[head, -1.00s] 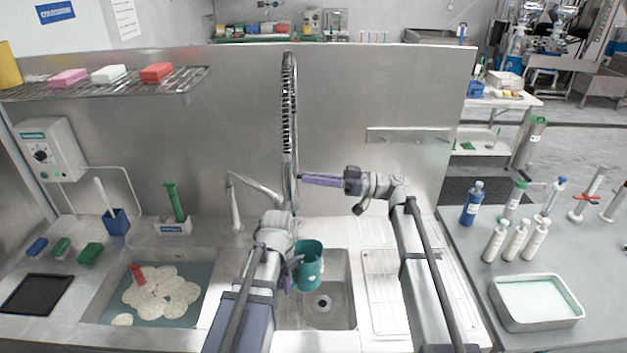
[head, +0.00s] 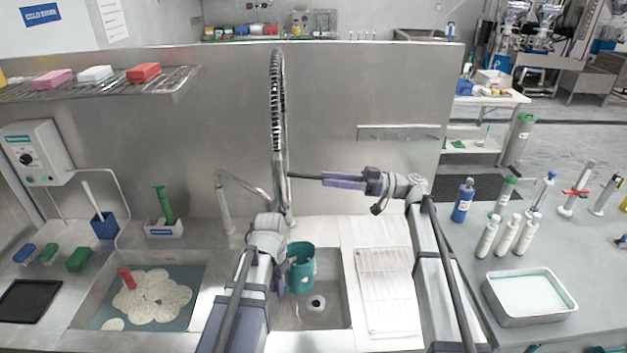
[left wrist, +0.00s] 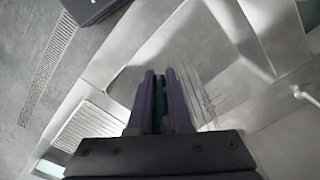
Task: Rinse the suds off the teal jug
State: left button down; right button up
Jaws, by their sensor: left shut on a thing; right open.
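The teal jug (head: 301,268) is over the right-hand sink basin (head: 335,318), its open top facing up. A pale patch shows on its side; I cannot tell whether it is suds. My left gripper (head: 279,284) is shut on the jug at its left side. In the left wrist view, a strip of teal (left wrist: 158,92) shows between the fingers of my left gripper (left wrist: 160,80). My right gripper (head: 324,181) is open, right of the tall spring tap (head: 278,110). A thin dark rod (head: 305,176) lies between them. No water is seen running.
The left basin (head: 150,295) holds bluish water with foam and a red item. A wire drying rack (head: 386,290) lies right of the sink. A second curved spout (head: 240,182) stands left of the tap. Bottles and a metal tray (head: 528,296) are on the right counter.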

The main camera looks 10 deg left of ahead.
pick_arm(q)
jog(key=shift+f, duration=0.35)
pick_arm(e)
jog(key=v, duration=0.4)
jog(key=shift+w+d, duration=0.1)
jog(key=shift+d, duration=0.2)
